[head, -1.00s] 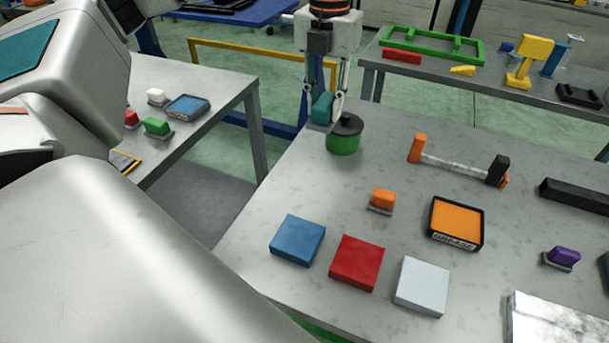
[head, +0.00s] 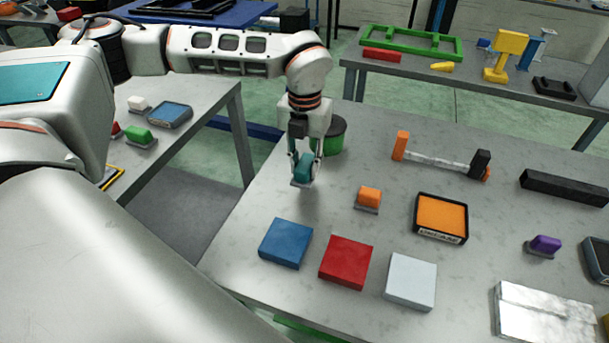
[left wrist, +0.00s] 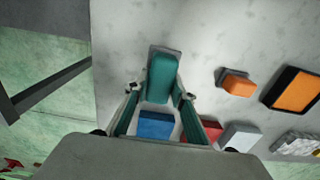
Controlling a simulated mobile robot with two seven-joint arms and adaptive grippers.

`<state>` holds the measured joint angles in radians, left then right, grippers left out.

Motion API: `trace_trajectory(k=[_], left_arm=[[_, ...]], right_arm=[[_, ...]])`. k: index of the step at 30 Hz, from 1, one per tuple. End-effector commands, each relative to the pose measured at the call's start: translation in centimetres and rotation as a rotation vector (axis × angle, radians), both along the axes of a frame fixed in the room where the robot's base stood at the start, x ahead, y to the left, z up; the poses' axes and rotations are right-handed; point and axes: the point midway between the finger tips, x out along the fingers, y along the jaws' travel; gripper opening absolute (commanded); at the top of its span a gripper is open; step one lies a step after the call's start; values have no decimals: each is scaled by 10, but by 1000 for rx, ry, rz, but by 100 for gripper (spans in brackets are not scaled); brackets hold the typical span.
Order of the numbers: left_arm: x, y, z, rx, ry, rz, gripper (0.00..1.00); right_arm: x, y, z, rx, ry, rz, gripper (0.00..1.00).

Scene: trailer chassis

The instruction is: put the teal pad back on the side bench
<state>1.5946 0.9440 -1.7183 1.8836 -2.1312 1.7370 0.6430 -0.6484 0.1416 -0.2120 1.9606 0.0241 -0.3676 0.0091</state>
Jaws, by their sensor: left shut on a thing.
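The teal pad (head: 305,170) is between the fingers of my left gripper (head: 304,166), which is shut on it, over the main bench just in front of the green tin. In the left wrist view the teal pad (left wrist: 163,75) is upright between the two fingers (left wrist: 160,98). I cannot tell whether its grey base touches the bench top. The side bench (head: 205,118) stands at the left, holding a green pad (head: 138,133), a white pad (head: 138,103), a partly hidden red pad and a blue-topped tray (head: 170,114). My right gripper is not in view.
On the main bench (head: 225,255) are the green tin (head: 334,135), an orange pad (head: 368,197), an orange tray (head: 441,217) and blue (head: 286,243), red (head: 346,262) and white (head: 411,281) blocks. A floor gap (head: 185,195) separates the benches.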

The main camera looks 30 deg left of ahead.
Motion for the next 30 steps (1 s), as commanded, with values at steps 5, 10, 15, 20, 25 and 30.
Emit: trace_trajectory(k=[5, 10, 15, 20, 25, 30], left_arm=[[-1, 0, -27, 0, 4, 0, 1], [-1, 0, -39, 0, 2, -1, 1], [0, 0, -39, 0, 1, -1, 1], [0, 0, -42, 0, 1, -1, 1], [0, 0, -42, 0, 1, -1, 41], [0, 0, -42, 0, 1, -1, 41]], right_arm=[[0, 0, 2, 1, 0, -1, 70], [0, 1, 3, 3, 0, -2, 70], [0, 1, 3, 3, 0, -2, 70], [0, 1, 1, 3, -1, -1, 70], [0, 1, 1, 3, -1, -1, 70], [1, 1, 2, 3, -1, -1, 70]])
